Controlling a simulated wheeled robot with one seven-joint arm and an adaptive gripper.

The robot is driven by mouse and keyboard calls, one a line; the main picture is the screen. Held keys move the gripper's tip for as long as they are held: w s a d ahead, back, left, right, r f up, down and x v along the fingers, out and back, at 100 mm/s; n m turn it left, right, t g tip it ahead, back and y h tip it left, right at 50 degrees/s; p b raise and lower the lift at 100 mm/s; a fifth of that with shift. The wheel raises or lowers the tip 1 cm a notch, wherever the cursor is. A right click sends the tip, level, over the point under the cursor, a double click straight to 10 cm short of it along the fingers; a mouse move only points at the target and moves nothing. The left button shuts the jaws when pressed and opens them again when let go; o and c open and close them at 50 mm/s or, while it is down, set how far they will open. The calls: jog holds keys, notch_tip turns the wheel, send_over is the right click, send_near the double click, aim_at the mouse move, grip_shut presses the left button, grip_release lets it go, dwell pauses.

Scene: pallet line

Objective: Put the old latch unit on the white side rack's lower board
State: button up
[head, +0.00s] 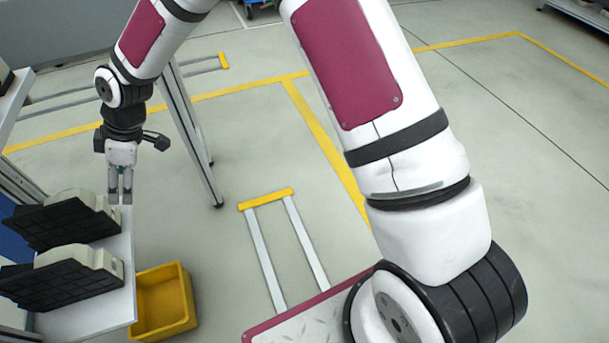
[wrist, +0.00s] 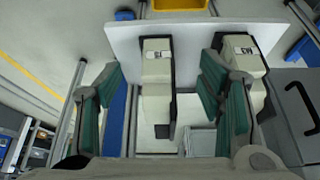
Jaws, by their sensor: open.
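Two beige and black units lie on a white board at the lower left of the head view: a farther unit (head: 62,220) and a nearer unit (head: 65,274). I cannot tell which is the old latch unit. The white board (head: 108,312) also shows in the wrist view (wrist: 122,40). My gripper (head: 120,197) is open and empty, pointing down by the board's far end. In the wrist view its green-padded fingers (wrist: 161,80) stand either side of one labelled unit (wrist: 156,95), with no visible contact. The other unit (wrist: 243,62) is partly behind the right finger.
A yellow bin (head: 165,300) stands on the floor right of the board; its edge shows in the wrist view (wrist: 180,4). A grey post (head: 190,135) rises behind my gripper. A higher white board (head: 14,100) is at the left edge. The floor at right is open.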

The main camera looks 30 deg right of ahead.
jog(key=s+d+r+m+h, duration=0.35)
jog(key=s+d+r, duration=0.35)
jog(key=d, duration=0.5)
jog(key=s+d+r+m+h, duration=0.2)
jog(key=s+d+r+m, duration=0.25)
jog(key=d+r, duration=0.65)
jog(key=s+d+r+m, duration=0.1)
jog(key=s+d+m, duration=0.3)
jog(key=s, duration=0.9)
jog(key=s+d+r+m, duration=0.1)
jog(key=s+d+m, duration=0.3)
jog(key=s+d, duration=0.4)
jog(key=s, duration=0.5)
jog(key=shift+s+r+m, duration=0.15)
jog(key=shift+r+m, duration=0.25)
jog(key=shift+d, duration=0.1)
